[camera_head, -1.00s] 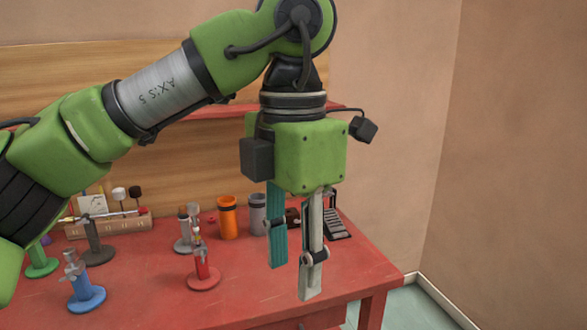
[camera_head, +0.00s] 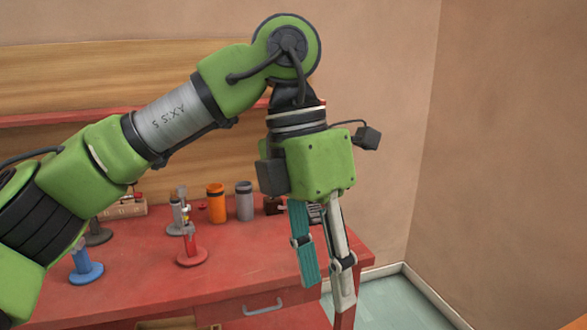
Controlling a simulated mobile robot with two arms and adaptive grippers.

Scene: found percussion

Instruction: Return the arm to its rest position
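My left arm, green with a grey link marked "AXIS 5", comes in from the left and bends down at the wrist. My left gripper (camera_head: 328,292) hangs pointing down over the right front end of the red table (camera_head: 240,270). One finger is teal, the other pale. The fingers are apart with nothing between them, so it is open and empty. My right gripper is out of view.
On the table stand a red stand (camera_head: 191,248), a blue stand (camera_head: 84,266), an orange cup (camera_head: 216,204) and a grey cup (camera_head: 244,202). A drawer handle (camera_head: 263,308) is at the front. Bare floor (camera_head: 395,298) lies to the right.

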